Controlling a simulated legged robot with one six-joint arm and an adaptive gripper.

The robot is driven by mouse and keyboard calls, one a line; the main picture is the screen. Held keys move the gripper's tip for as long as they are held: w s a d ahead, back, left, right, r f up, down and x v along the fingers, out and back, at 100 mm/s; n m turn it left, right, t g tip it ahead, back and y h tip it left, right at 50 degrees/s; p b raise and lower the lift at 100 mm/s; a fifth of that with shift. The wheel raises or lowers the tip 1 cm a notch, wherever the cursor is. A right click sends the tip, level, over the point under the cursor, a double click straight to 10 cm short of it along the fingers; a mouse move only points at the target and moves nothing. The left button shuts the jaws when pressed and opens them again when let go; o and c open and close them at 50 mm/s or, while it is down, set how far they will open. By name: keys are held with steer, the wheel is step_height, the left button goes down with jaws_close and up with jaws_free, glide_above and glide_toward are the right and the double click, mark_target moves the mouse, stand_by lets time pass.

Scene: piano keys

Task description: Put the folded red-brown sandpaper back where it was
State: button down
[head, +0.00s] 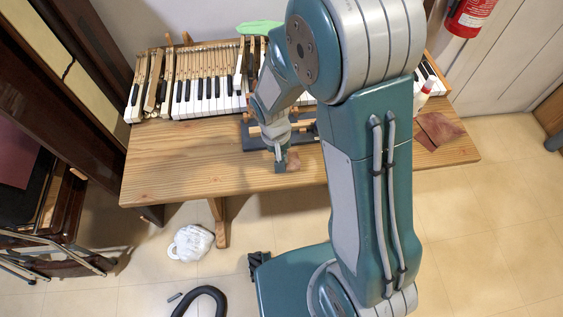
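A folded red-brown piece that looks like the sandpaper (437,130) lies on the right part of the wooden table (190,165), right of my arm. My gripper (280,167) points down over the front middle of the table. A small pinkish-brown patch (294,161) shows right beside the fingertips; it is too small to tell what it is or whether the gripper touches it. The fingers are too small and partly hidden by my wrist to tell whether they are open or shut.
A piano keyboard (205,95) with loose keys at its left runs along the table's back. A dark tray (252,138) lies behind my gripper. A white bottle with a red cap (423,95) stands at the right. A green cloth (259,28) lies behind the keys. The table's front left is clear.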

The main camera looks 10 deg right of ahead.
step_height(320, 180, down, 4)
steer(key=shift+w+r, duration=0.15)
steer(key=shift+r, duration=0.05)
steer(key=c, duration=0.8)
jaws_free()
steer(key=shift+r, duration=0.1)
step_height(320, 180, up, 11)
steer(key=w+a, duration=0.1)
steer(key=s+d+r+t, duration=0.3)
steer(key=s+d+r, duration=0.1)
steer(key=s+r, duration=0.3)
steer(key=s+d+r+t+y, duration=0.1)
steer(key=s+d+r+t, duration=0.3)
steer(key=s+r, duration=0.3)
steer(key=shift+r, duration=2.5)
